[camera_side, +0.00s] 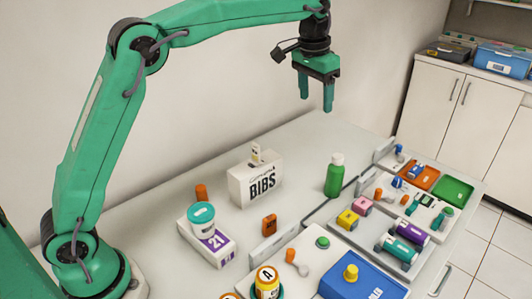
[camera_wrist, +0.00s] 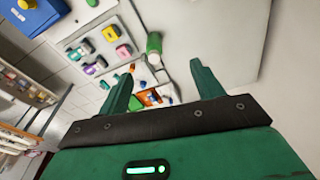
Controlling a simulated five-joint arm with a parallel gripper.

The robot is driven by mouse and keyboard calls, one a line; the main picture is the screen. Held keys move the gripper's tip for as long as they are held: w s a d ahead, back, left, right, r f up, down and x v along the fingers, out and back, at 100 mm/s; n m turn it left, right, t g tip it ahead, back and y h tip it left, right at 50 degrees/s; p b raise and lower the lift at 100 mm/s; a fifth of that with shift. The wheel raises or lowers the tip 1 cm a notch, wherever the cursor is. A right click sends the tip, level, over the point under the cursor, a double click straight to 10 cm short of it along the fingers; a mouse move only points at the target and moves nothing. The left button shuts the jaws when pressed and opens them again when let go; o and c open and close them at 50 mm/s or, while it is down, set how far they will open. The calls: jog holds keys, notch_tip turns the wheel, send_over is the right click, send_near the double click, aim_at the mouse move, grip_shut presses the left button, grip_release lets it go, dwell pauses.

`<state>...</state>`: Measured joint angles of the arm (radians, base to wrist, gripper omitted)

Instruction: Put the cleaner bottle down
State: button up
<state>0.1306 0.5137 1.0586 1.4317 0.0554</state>
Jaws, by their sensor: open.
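The cleaner bottle is most likely the green bottle with a pale cap (camera_side: 335,176), standing upright on the grey-white table to the right of the bibs box. It also shows in the wrist view (camera_wrist: 154,44), beyond the gap between the fingers. My gripper (camera_side: 316,103) is open and empty, high above the back of the table. It is apart from the bottle, up and to its left in the side view. Both green fingers show spread apart in the wrist view (camera_wrist: 160,78).
A white bibs box (camera_side: 254,186) stands left of the bottle. A white box (camera_side: 205,243) carries a teal-lidded jar (camera_side: 201,215). Trays with small items fill the right side, including an orange tray (camera_side: 432,172) and a green tray (camera_side: 455,192). The table behind the bottle is clear.

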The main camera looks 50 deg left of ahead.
jog(key=s+a+r+n+t, duration=0.1)
jog(key=s+a+r, duration=0.1)
jog(key=s, duration=0.6)
jog(key=s+a+r+t, duration=0.1)
jog(key=s+a+r, duration=0.15)
jog(key=s, duration=0.65)
jog(key=s+a+f+t, duration=0.1)
jog(key=s+f, duration=0.4)
jog(key=s, duration=0.3)
jog(key=s+a+f+n+t, duration=0.1)
jog(key=s+f, duration=0.3)
jog(key=s, duration=0.4)
jog(key=shift+a+f, duration=0.35)
jog(key=shift+a, duration=0.05)
